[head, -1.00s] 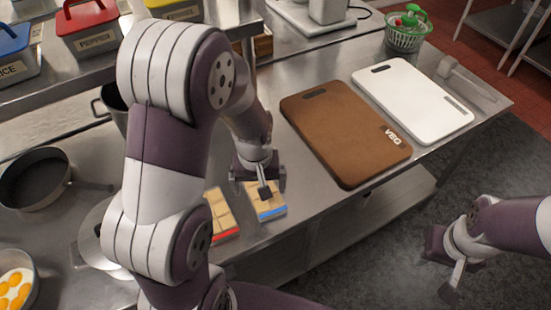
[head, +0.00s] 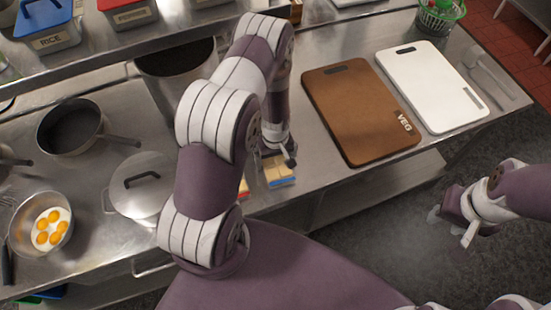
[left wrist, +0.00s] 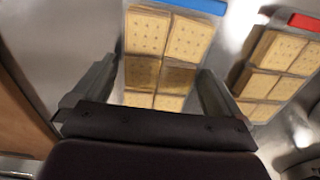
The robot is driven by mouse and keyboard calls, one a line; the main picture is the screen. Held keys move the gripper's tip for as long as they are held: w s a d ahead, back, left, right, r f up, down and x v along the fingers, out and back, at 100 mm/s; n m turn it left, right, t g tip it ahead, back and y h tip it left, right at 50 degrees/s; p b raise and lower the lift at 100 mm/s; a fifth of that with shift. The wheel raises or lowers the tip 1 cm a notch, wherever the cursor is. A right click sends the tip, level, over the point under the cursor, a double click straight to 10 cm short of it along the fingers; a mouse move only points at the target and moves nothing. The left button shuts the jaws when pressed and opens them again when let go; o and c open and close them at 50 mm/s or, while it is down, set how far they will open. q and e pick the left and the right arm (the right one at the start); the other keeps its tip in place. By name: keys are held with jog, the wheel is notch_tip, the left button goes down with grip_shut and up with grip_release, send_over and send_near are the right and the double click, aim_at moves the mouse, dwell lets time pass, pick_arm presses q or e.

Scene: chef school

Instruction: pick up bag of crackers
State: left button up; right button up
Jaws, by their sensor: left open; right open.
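A clear bag of crackers with a blue strip (head: 281,174) lies on the steel counter near its front edge. It also shows in the left wrist view (left wrist: 168,38). My left gripper (head: 280,158) is open over this bag; in the left wrist view its two fingers (left wrist: 157,75) stand on either side of the crackers, with nothing clamped. A second bag of crackers, with a red strip (left wrist: 282,62), lies beside it, mostly hidden behind my left arm in the head view. My right gripper (head: 456,222) is open and empty, off the counter's front over the floor.
A brown VEG cutting board (head: 355,110) and a white board (head: 430,85) lie right of the bags. A lidded pan (head: 140,190), a saucepan (head: 70,125), a pan of eggs (head: 42,225) and a tall pot (head: 175,80) stand to the left.

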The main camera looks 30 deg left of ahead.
pick_arm(q)
jog(key=c, duration=0.8)
jog(key=shift+r, duration=0.1)
